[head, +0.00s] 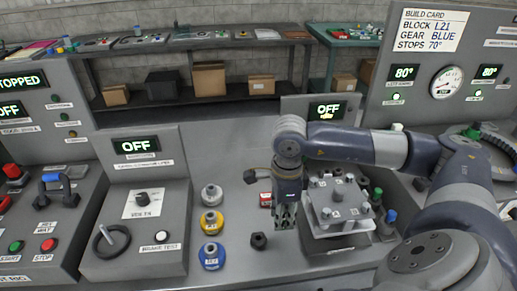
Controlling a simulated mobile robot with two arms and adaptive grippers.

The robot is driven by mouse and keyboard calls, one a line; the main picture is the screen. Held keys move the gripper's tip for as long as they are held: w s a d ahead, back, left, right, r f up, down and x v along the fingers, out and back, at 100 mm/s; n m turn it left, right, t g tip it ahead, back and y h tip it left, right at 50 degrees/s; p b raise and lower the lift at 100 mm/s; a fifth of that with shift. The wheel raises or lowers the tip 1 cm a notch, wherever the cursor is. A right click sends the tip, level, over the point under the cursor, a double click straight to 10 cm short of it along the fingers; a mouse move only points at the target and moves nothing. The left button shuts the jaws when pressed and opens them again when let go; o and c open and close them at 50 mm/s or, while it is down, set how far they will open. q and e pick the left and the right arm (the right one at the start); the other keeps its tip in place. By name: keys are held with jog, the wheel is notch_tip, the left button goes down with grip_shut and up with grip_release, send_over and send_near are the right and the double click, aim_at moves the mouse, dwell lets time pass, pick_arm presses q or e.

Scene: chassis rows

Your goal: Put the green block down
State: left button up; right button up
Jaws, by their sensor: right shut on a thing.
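My right gripper (285,214) points down over the grey bench, just left of a raised grey plate fixture (337,200). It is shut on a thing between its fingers. Little of that thing shows, and its green colour cannot be made out clearly. The fingertips are close above the bench top; I cannot tell whether the held thing touches it. My left gripper is out of view.
Left of the gripper stand white (211,195), yellow (211,222) and blue (211,256) gear pieces. A dark small piece (259,241) lies on the bench. A red labelled piece (265,200) sits close behind the gripper. The build card (430,30) hangs upper right.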

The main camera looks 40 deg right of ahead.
jog(key=shift+s, duration=0.25)
jog(key=shift+r, duration=0.1)
notch_tip(320, 180, up, 14)
jog(key=r+p, duration=0.1)
jog(key=p, duration=0.6)
jog(key=a+f+n+b, duration=0.3)
jog(key=a+f+n, duration=0.2)
jog(key=n, duration=0.7)
jog(key=a+f+n+b, duration=0.4)
jog(key=a+f+n, duration=0.2)
jog(key=a+n, duration=0.4)
jog(key=shift+w+a+f+n, duration=0.25)
jog(key=shift+w+n, duration=0.1)
jog(key=shift+n, duration=0.85)
jog(key=shift+w+f, duration=0.1)
